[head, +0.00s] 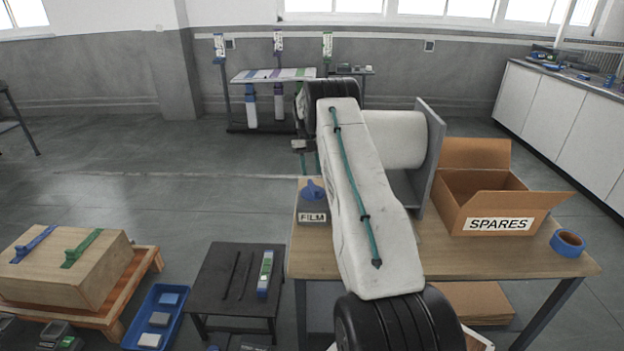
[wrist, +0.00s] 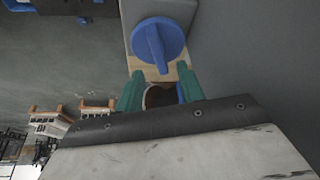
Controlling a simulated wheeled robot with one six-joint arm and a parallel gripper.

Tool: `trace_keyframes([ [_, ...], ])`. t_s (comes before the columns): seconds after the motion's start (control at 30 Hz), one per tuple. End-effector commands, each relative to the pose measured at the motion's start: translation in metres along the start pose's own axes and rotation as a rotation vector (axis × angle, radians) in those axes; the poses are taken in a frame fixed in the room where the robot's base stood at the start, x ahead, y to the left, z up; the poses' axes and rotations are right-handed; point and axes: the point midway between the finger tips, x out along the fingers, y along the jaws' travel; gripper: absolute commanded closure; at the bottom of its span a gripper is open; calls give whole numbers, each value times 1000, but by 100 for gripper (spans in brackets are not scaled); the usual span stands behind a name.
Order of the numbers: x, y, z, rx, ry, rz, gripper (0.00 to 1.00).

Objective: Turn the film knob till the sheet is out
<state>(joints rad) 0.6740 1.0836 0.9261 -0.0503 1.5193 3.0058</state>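The blue film knob (head: 313,190) sits on a grey box labelled FILM (head: 313,217), at the left end of the wooden table. In the wrist view the knob (wrist: 158,44) is a round disc with a raised grip bar, on a pale plate (wrist: 192,10). My gripper (wrist: 160,88) is open, its two green fingers apart, with the knob beyond their tips and not between them. In the head view the gripper (head: 310,162) is partly hidden by my arm. A large white roll (head: 395,138) stands in a grey holder (head: 430,155) behind my arm. I cannot make out a film sheet.
An open SPARES carton (head: 470,200) and blue tape roll (head: 567,243) are on the table's right side. A low black table (head: 225,305), a blue bin (head: 140,325) and a wooden crate (head: 70,265) stand left. The floor behind is mostly clear.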

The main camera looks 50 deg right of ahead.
Motion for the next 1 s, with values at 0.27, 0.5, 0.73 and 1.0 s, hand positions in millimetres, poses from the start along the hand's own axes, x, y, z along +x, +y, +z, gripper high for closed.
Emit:
trace_keyframes([
  [0.27, -19, 0, 0, 0, 0, 0, 62],
  [0.5, -20, 0, 0, -1, 0, 0, 62],
  [0.73, -59, 32, -25, -195, -30, -19, 62],
  [1.0, -148, 123, -133, -861, -100, -102, 62],
])
